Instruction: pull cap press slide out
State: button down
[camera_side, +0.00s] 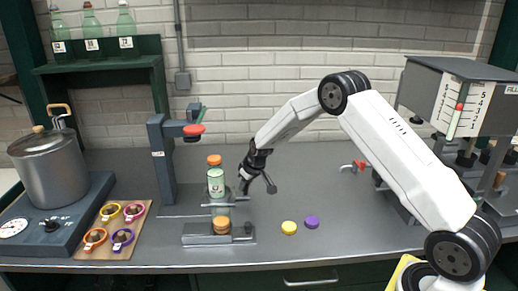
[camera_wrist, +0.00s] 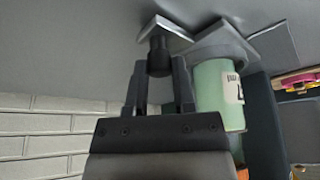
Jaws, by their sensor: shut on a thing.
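The cap press (camera_side: 162,165) is a blue-grey column with a red-tipped arm at its top. A pale green bottle (camera_side: 216,183) with an orange cap (camera_side: 214,160) stands upright beside the column. It also shows in the wrist view (camera_wrist: 212,88). My gripper (camera_side: 256,183) is just right of the bottle. In the wrist view my gripper (camera_wrist: 159,70) is shut on a dark knob (camera_wrist: 158,43), which joins a light metal plate (camera_wrist: 170,28), seemingly the slide's handle. In the side view the fingers mostly hide the knob. An orange round piece (camera_side: 222,225) sits low on the press's front base (camera_side: 195,240).
A yellow cap (camera_side: 289,228) and a purple cap (camera_side: 312,222) lie on the bench right of the press. A wooden board (camera_side: 88,249) with coloured rings, a pot (camera_side: 48,165) and a shelf of bottles (camera_side: 100,64) are at left. A dispenser (camera_side: 455,95) stands at right.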

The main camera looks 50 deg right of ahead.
jog(key=shift+s+d, duration=1.85)
jog(key=shift+d, duration=0.05)
jog(key=shift+c, duration=2.2)
grip_release()
jog(key=v, duration=0.7)
jog(key=shift+s+r, duration=0.2)
jog(key=shift+r, duration=0.15)
